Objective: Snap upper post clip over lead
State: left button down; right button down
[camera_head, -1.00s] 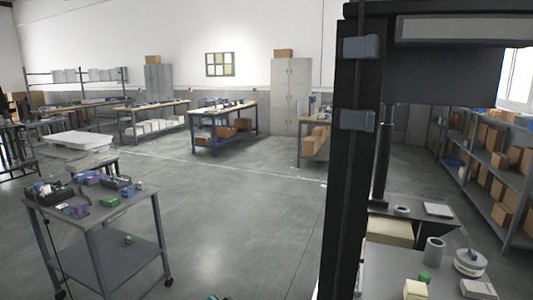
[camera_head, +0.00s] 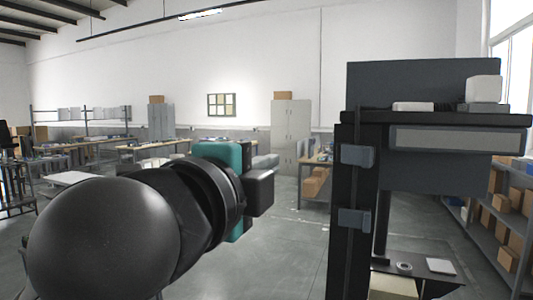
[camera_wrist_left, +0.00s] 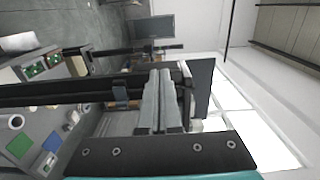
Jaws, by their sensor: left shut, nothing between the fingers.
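The dark upright post (camera_head: 345,255) stands right of centre in the head view. The upper post clip (camera_head: 357,155), a blue-grey block, sits on it below the shelf. A similar lower clip (camera_head: 354,218) sits further down. I cannot clearly make out the lead against the dark post. My left gripper (camera_head: 268,178), teal with grey fingers, is left of the post, pointing towards it and apparently apart from it. In the left wrist view its fingers (camera_wrist_left: 161,72) are shut and empty, covering part of the post; one clip (camera_wrist_left: 120,95) shows beside them. My right gripper is out of view.
A shelf (camera_head: 435,118) at the post's top carries a white block (camera_head: 484,89) and other small items, with a dark panel (camera_head: 400,85) behind. A bench (camera_head: 425,270) stands low behind the post. Boxes fill racks at right. Open floor lies between gripper and post.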

pick_arm(q)
jog(key=d+p+x, duration=0.1)
jog(key=p+x, duration=0.1)
jog(key=x, duration=0.7)
jog(key=shift+d, duration=0.45)
jog(key=shift+s, duration=0.25)
jog(key=shift+p+v, duration=0.6)
jog(key=shift+v, duration=1.6)
jog(key=p, duration=0.1)
send_near(365, 158)
jog(key=shift+x, duration=2.1)
jog(key=shift+w+d, duration=0.1)
jog(key=shift+w, duration=0.1)
jog(key=shift+x, duration=1.15)
